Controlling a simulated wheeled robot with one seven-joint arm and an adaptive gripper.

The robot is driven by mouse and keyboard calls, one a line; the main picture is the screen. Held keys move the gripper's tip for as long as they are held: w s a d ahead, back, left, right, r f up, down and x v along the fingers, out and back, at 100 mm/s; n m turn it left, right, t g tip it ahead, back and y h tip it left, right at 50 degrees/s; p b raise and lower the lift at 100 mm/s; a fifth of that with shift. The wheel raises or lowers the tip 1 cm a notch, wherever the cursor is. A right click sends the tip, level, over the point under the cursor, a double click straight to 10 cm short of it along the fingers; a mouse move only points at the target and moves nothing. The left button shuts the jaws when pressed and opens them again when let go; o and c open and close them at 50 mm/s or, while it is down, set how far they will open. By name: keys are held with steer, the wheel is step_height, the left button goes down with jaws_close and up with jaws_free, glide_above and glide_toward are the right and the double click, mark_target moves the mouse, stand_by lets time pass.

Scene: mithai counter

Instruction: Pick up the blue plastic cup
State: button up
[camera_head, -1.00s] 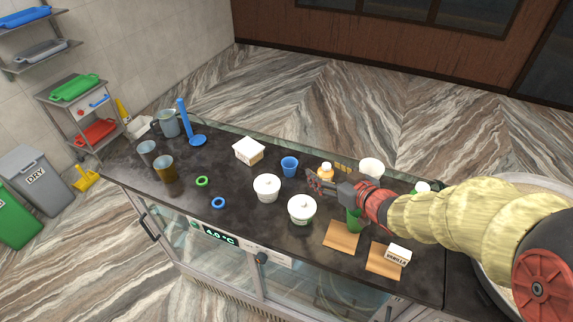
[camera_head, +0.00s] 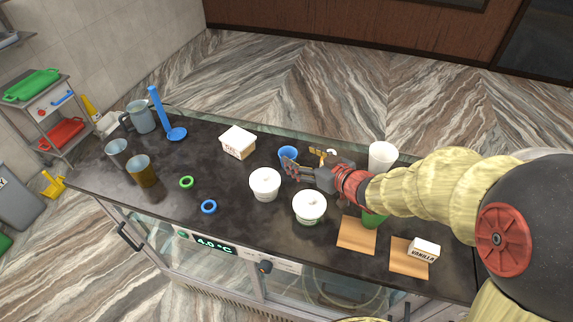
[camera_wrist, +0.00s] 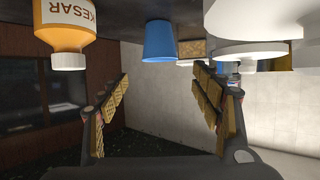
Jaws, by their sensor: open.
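The blue plastic cup (camera_head: 288,152) stands on the dark counter, its lower part partly hidden behind my gripper in the head view. In the wrist view, which looks upside down, the cup (camera_wrist: 160,41) appears ahead, between the lines of my two fingers and apart from them. My gripper (camera_head: 302,160) is open and empty, low over the counter just to the right of the cup. Its spread fingers also show in the wrist view (camera_wrist: 163,92).
A KESAR bottle (camera_wrist: 66,30) is close beside one finger. White lidded tubs (camera_head: 265,183) (camera_head: 310,206) stand on the near side, a white box (camera_head: 238,141) to the left and a white cup (camera_head: 382,156) to the right. Blue (camera_head: 209,207) and green (camera_head: 186,182) rings lie farther left.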

mark_target(284, 152)
steer(key=shift+f+b, duration=0.5)
steer(key=shift+f, duration=0.35)
steer(key=shift+w+a+f, duration=0.15)
steer(key=shift+w, duration=0.1)
steer(key=shift+x, duration=3.6)
steer(key=c, duration=1.1)
steer(key=shift+c, duration=0.5)
